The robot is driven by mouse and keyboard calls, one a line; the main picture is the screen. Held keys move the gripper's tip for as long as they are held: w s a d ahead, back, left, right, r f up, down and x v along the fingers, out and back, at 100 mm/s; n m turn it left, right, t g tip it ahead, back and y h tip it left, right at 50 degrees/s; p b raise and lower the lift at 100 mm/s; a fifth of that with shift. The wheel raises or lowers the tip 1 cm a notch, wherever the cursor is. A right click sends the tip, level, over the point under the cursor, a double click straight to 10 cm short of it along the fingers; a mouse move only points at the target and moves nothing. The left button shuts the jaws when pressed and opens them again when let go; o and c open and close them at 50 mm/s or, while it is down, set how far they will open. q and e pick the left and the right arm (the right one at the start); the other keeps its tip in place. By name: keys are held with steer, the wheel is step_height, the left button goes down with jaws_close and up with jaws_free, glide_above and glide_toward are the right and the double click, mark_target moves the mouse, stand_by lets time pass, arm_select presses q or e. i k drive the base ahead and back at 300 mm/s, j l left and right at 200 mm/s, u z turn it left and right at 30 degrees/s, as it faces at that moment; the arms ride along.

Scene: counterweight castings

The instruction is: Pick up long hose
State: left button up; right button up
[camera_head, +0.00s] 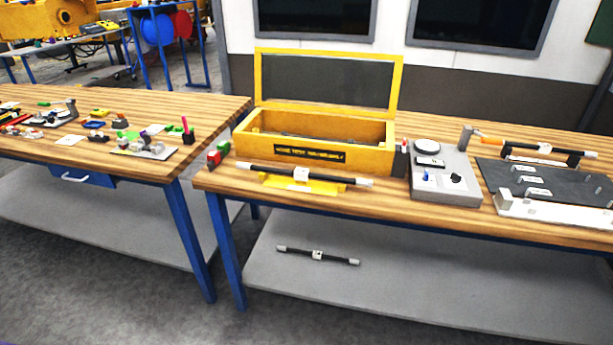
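A black hose (335,179) with pale end fittings and a white tag in its middle lies across a low yellow stand (275,187) at the front of the right workbench. A similar hose (338,259) with a white tag lies on the grey shelf under that bench; it looks shorter in the picture. Another black hose-like piece (535,150) rests on a stand at the right of the bench top. I cannot tell for sure which is the long hose. Neither of my grippers shows in this view.
An open yellow box (370,160) with a raised lid stands behind the front hose. A grey device (455,188) with knobs stands right of it. Dark plates (555,185) lie farther right. The left workbench (150,95) holds many small parts. A gap separates the benches.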

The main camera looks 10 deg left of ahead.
mark_target(300, 174)
steer(key=i+u, duration=0.3)
steer(key=i+l+u, duration=0.15)
steer(key=i+u, duration=0.15)
steer(key=i, duration=0.2)
steer(key=i+l+u, duration=0.3)
steer(key=i+j, duration=0.1)
